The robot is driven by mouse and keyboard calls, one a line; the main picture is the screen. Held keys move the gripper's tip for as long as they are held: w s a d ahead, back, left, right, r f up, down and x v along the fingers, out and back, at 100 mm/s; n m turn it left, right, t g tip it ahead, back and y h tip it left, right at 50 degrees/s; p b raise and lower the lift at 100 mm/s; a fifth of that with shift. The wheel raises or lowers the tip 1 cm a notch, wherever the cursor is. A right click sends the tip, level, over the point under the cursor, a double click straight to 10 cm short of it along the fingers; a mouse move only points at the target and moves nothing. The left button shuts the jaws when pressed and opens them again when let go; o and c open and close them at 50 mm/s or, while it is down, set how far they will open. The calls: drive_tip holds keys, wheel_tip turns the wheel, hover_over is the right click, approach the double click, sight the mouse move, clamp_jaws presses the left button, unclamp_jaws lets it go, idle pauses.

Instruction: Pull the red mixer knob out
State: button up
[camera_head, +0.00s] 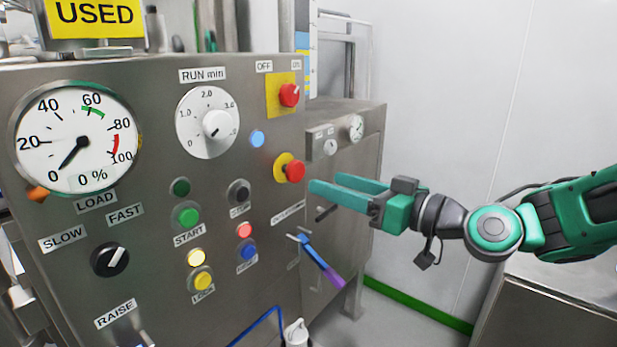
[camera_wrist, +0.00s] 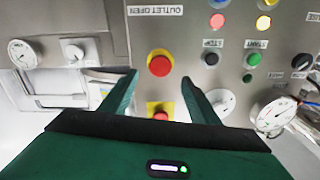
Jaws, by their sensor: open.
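A red mushroom knob (camera_head: 294,171) on a round yellow collar sticks out from the right part of the steel mixer panel (camera_head: 150,255). It also shows in the wrist view (camera_wrist: 160,63), beyond and between the fingertips. A second red knob (camera_head: 289,95) sits on a yellow square plate under the OFF label, higher up; in the wrist view (camera_wrist: 160,115) it is partly cut off by my gripper body. My gripper (camera_head: 326,184) is open and empty, right of the mushroom knob, fingers pointing at the panel. A gap shows between fingers and knob.
A blue-purple handle (camera_head: 322,262) sticks out below my gripper. Lit buttons, a black selector (camera_head: 110,259), a white timer dial (camera_head: 208,122) and a load gauge (camera_head: 77,138) fill the panel's left. Free space lies right, before the white wall (camera_head: 440,90).

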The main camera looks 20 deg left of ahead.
sight(299, 173)
drive_tip(key=x, duration=0.7)
drive_tip(key=shift+a, duration=0.25)
